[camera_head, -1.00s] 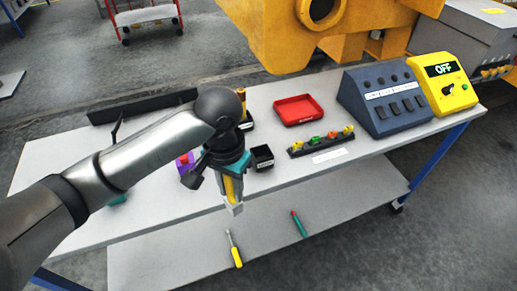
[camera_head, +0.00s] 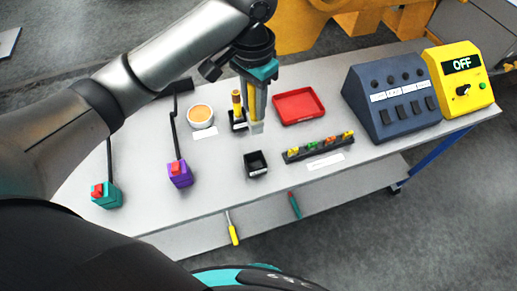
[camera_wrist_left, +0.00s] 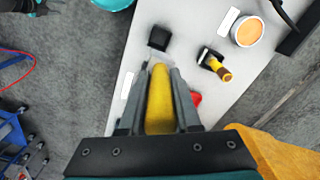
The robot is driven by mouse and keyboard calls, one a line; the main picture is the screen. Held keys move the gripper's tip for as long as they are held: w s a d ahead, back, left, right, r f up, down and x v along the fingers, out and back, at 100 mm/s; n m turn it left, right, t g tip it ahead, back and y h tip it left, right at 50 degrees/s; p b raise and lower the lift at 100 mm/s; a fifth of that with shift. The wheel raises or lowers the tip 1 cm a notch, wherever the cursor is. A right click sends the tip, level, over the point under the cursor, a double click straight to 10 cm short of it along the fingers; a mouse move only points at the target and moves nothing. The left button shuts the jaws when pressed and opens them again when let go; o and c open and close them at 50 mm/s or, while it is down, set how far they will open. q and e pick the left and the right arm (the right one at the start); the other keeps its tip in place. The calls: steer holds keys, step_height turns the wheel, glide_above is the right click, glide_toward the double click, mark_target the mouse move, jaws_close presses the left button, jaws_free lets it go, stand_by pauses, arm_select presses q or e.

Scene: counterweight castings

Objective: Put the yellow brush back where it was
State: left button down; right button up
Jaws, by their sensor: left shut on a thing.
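My left gripper (camera_head: 256,88) is shut on the yellow brush (camera_head: 253,103) and holds it upright, pale bristle end down, above the table. The brush also shows between the fingers in the left wrist view (camera_wrist_left: 160,100). A small open black cup (camera_head: 256,165) stands on the table, nearer to me than the brush tip; it looks empty and shows in the left wrist view (camera_wrist_left: 159,38). A black holder (camera_head: 238,121) with a yellow-and-brown-handled tool (camera_head: 237,102) stands just left of the held brush. My right gripper is not in view.
A tin of orange stuff (camera_head: 200,115) stands left of the holder, a red tray (camera_head: 299,106) to the right. A black rack (camera_head: 318,149) holds several coloured pieces. Purple (camera_head: 180,174) and teal (camera_head: 107,195) lever boxes are left. Two tools lie on the lower shelf.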

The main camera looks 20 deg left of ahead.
mark_target(253, 120)
arm_select(q)
steer(key=f, duration=0.7)
steer(key=shift+s+a, duration=0.1)
steer(key=shift+s, duration=0.25)
step_height(253, 120, down, 12)
steer(key=shift+w+r+b, duration=0.1)
steer(key=shift+b, duration=0.7)
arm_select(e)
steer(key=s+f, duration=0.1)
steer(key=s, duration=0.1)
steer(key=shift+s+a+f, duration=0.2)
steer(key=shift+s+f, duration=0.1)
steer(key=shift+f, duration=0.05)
arm_select(q)
steer(key=shift+f, duration=0.25)
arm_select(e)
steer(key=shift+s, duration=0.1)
arm_select(q)
steer(key=c, duration=0.6)
jaws_free()
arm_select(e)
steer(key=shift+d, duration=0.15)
arm_select(q)
steer(key=shift+r, duration=0.1)
step_height(253, 120, up, 12)
steer(key=shift+r+p, duration=0.1)
steer(key=shift+p, duration=0.5)
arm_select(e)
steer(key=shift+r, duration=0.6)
